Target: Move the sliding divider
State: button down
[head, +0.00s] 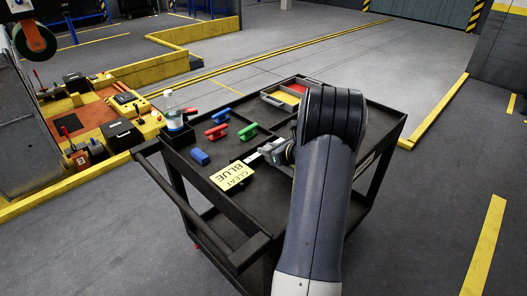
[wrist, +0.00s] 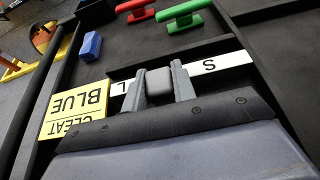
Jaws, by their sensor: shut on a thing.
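My gripper (wrist: 160,84) is shut on a grey block (wrist: 159,85), which looks like the knob of the sliding divider. The block sits between both fingers, over a white strip (wrist: 217,64) lettered L and S. In the head view my gripper (head: 274,152) is low over the black cart top, partly hidden by my arm. The white strip's end (head: 253,158) shows to its left. The rest of the divider is hidden or hard to tell from the dark cart surface.
A yellow card reading CLEAT BLUE (head: 231,175) lies left of my gripper. Blue (head: 200,157), red (head: 216,132) and green (head: 247,132) cleats lie on the black cart (head: 290,84). A bottle (head: 173,112) stands in the corner holder. A tray (head: 287,94) with yellow and red sits at the far side.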

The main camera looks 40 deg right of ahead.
jog(key=c, duration=1.2)
grip_release()
jog(key=shift+o, duration=0.2)
notch_tip(320, 180, up, 4)
send_over(290, 168)
jog(key=shift+s, duration=0.15)
jog(key=x, duration=1.1)
jog(key=shift+a+r, duration=0.1)
jog(key=shift+r, duration=0.05)
jog(key=shift+a, duration=0.35)
